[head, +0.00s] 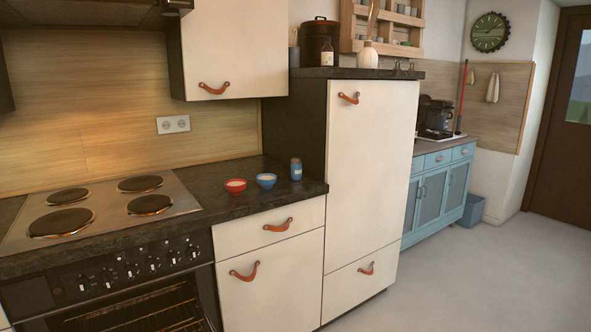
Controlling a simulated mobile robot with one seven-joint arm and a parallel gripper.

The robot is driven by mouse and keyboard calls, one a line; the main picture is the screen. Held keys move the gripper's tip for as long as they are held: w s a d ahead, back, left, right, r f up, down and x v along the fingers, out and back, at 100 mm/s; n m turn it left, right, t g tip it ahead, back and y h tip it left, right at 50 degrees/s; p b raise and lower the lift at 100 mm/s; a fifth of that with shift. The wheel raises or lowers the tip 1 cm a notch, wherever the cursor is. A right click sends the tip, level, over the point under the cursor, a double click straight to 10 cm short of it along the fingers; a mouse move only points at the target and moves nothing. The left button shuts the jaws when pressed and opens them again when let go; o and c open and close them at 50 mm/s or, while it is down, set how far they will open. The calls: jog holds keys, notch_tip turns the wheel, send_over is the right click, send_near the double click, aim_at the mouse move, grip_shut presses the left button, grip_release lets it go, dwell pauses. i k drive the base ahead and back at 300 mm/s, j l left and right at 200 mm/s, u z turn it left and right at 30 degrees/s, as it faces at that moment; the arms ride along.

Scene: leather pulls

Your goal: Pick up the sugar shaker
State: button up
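A small blue shaker with a greyish top, which looks like the sugar shaker (296,169), stands upright on the dark countertop (255,200). It is near the counter's right end, close to the side of the tall cabinet. Nothing covers it in the head view. My gripper is not in view.
A red bowl (236,186) and a blue bowl (266,181) stand left of the shaker. A stove with several hotplates (148,205) lies further left. A wall cabinet (235,45) hangs above the counter. The tall cabinet (370,165) rises at right. Free floor (470,280) lies at lower right.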

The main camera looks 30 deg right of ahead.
aim_at(297, 163)
jog(key=i+l, duration=0.1)
jog(key=l, duration=0.35)
jog(key=i+l+z, duration=0.1)
jog(key=l, duration=0.3)
jog(key=i+l, duration=0.15)
jog(key=l, duration=0.3)
jog(key=i+l, duration=0.1)
jog(key=l, duration=0.3)
jog(key=i+l+z, duration=0.1)
jog(key=l, duration=0.25)
jog(key=i+l, duration=0.2)
jog(key=i+l+z, duration=0.15)
jog(key=l, duration=0.3)
jog(key=i+l, duration=0.15)
jog(key=i, duration=0.25)
jog(key=i+l+z, duration=0.1)
jog(key=i, duration=0.3)
jog(key=i+l+z, duration=0.1)
jog(key=i, duration=0.3)
jog(key=l, duration=0.1)
